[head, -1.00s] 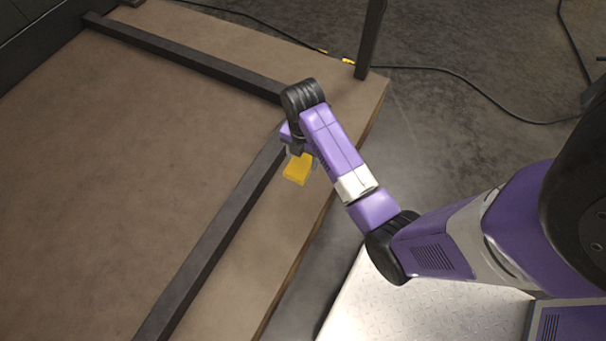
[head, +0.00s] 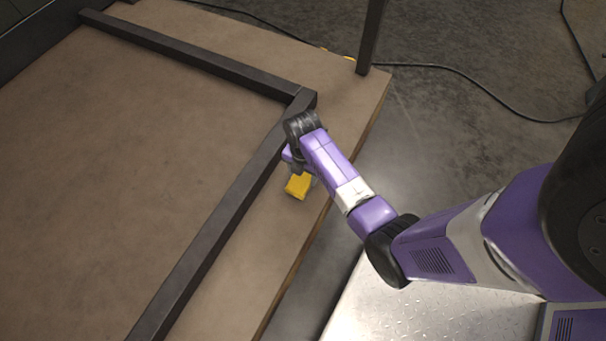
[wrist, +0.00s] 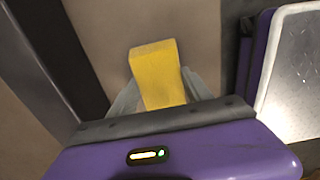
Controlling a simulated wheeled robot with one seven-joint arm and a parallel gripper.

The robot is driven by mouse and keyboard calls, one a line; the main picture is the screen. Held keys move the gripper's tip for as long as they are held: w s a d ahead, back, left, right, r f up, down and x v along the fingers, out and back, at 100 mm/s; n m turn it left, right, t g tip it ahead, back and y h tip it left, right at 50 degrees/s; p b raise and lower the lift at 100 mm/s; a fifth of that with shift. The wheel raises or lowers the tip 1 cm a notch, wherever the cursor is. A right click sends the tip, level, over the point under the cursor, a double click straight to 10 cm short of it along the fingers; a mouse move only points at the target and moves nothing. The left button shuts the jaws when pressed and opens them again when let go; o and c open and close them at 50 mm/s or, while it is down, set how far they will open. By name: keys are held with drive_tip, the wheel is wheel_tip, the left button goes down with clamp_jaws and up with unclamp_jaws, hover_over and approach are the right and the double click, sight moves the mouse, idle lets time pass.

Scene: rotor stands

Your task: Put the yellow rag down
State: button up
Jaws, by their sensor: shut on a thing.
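The yellow rag (head: 298,186) is a small folded block in the head view, at the end of my arm. It also shows in the wrist view (wrist: 158,72), standing out between the two grey fingers. My gripper (wrist: 160,92) is shut on the rag. In the head view my gripper (head: 300,174) is partly hidden by my wrist. The rag is over the strip of brown board between the dark rail and the board's edge. I cannot tell whether it touches the board.
A brown board (head: 130,150) carries a dark rail frame (head: 215,228), with a corner just beyond my wrist. A dark post (head: 371,38) stands at the board's far right corner. A black cable (head: 470,85) lies on the floor. The strip nearer the front is bare.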

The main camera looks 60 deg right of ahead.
drive_tip(key=o, duration=1.2)
drive_tip(key=shift+f, duration=0.1)
